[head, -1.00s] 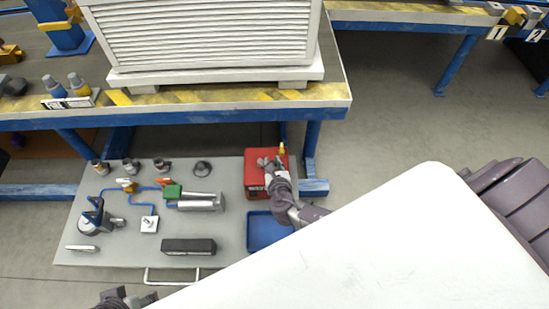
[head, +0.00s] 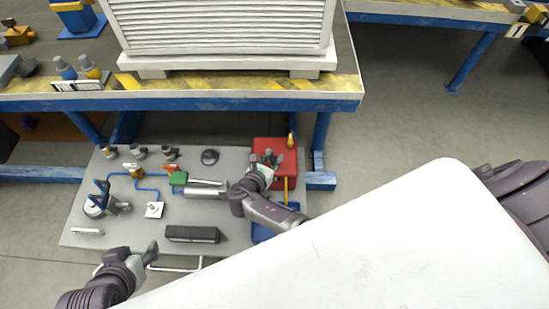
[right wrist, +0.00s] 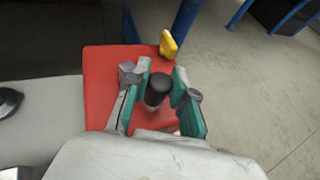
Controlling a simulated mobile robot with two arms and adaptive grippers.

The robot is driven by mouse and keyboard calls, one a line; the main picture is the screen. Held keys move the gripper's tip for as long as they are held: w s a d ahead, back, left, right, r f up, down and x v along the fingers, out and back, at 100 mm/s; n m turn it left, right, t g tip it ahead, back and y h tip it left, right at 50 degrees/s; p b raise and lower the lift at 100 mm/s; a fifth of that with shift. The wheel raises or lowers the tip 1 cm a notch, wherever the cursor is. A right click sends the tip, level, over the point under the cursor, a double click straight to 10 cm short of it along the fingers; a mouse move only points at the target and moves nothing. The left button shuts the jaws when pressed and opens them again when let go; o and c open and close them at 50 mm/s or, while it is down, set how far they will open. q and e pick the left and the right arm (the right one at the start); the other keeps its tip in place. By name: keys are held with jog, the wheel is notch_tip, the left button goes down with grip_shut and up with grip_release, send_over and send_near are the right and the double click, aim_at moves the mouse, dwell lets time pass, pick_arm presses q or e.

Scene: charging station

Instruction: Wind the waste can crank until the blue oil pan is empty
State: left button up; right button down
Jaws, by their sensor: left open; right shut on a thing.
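The red waste can (head: 264,147) stands at the right end of the grey board, and its red top (right wrist: 100,95) fills the middle of the right wrist view. My right gripper (head: 268,159) is over the can, its fingers closed around the dark crank knob (right wrist: 157,86). The rest of the crank is mostly hidden. The blue oil pan (head: 261,232) lies just in front of the can, partly covered by my right arm; its contents cannot be seen. A thin yellow strip (head: 286,188) shows between can and pan. My left gripper (head: 143,255) is open and empty near the board's front edge.
The grey board (head: 135,233) holds several fittings, a silver cylinder (head: 205,191) and a dark block (head: 192,234). A white rail handle (head: 175,268) is beside my left gripper. A blue-framed table (head: 200,104) overhangs behind. Floor at right is clear.

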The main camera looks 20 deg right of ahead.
dwell(0.3)
jog(key=c, duration=0.9)
grip_release()
jog(key=shift+c, duration=0.2)
jog(key=v, duration=1.2)
